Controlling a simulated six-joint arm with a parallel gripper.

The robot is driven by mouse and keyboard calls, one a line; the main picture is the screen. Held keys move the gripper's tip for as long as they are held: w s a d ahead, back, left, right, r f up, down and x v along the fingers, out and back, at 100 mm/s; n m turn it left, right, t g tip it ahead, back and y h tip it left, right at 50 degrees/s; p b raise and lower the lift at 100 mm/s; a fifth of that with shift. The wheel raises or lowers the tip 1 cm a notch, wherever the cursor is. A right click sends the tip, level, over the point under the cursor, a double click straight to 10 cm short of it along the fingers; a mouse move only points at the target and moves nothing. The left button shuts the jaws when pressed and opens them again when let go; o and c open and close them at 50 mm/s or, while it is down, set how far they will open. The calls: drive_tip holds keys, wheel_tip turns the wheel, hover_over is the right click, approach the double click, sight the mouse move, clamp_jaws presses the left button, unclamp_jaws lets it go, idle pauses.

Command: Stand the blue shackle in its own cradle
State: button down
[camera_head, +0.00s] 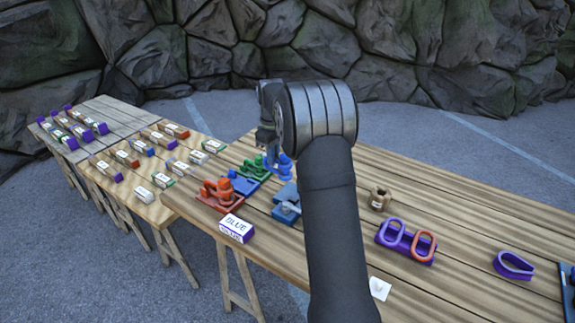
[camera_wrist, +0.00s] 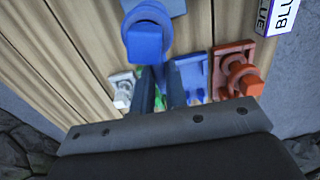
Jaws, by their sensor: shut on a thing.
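My gripper (camera_head: 270,150) is shut on the blue shackle (camera_head: 286,168) and holds it above the table. In the wrist view the shackle (camera_wrist: 147,40) shows as a blue ring with a block end, beyond the fingers (camera_wrist: 160,90). A blue cradle (camera_head: 245,186) stands on the table between the red and green ones. I cannot tell the exact gap between shackle and cradle.
A red cradle (camera_head: 228,208) holds a red shackle. A green cradle (camera_head: 256,177) with green hardware and a blue-grey block (camera_head: 284,215) stand nearby. A card reading BLUE (camera_head: 236,228) is at the front edge. A purple holder with links (camera_head: 405,253) lies right of my arm.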

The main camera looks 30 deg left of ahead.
drive_tip(key=s+a, duration=0.2)
drive_tip(key=a, duration=0.5)
drive_tip(key=s+a, duration=0.3)
drive_tip(key=a, duration=0.4)
drive_tip(key=shift+w+d+f, duration=0.1)
drive_tip(key=shift+d+f, duration=0.05)
drive_tip(key=shift+f, duration=1.5)
drive_tip(key=shift+w+d+f, duration=0.1)
drive_tip(key=shift+f, duration=1.5)
drive_tip(key=shift+f, duration=0.4)
drive_tip(key=c, duration=1.4)
unclamp_jaws()
drive_tip(key=shift+o, duration=0.2)
drive_tip(key=shift+f, duration=0.1)
wheel_tip(320, 180, up, 18)
drive_tip(key=shift+f, duration=0.25)
